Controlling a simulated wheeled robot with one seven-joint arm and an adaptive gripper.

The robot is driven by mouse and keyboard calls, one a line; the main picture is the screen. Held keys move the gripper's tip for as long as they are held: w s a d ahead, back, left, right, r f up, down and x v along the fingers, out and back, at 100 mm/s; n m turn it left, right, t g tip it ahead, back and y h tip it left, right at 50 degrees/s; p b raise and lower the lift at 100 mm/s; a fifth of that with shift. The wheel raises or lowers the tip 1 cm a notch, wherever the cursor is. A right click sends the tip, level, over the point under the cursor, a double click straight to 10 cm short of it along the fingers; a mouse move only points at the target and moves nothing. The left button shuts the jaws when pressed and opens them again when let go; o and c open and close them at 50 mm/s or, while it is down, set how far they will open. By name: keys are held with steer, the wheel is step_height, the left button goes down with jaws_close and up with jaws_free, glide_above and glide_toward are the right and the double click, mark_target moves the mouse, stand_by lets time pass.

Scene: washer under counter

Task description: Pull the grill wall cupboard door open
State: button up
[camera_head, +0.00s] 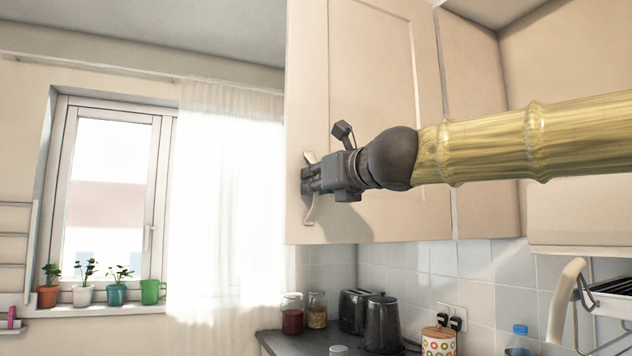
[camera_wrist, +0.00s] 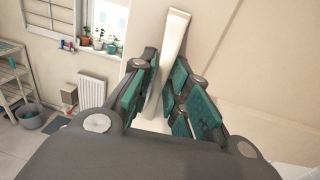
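The cream wall cupboard door (camera_head: 375,60) is a panelled door at upper centre in the head view. It looks shut or nearly so; I cannot tell exactly. Its pale upright handle (camera_head: 309,212) is near the door's lower left edge. In the wrist view the handle (camera_wrist: 173,40) runs between my teal-padded fingers. My gripper (camera_head: 308,181) reaches it from the right. In the wrist view my gripper (camera_wrist: 163,82) has its fingers closed in on both sides of the handle, with pads appearing to touch it. The gripper hides the handle's middle in the head view.
A window (camera_head: 108,190) with several potted plants and a white curtain (camera_head: 225,200) is to the left. Below the cupboard, the counter holds jars (camera_head: 292,315), a toaster (camera_head: 355,312) and a dark kettle (camera_head: 383,325). Open space lies left of the door.

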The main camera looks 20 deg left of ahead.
steer(key=shift+s+d, duration=0.1)
steer(key=v, duration=1.1)
steer(key=shift+s+d, duration=0.2)
steer(key=shift+d, duration=0.15)
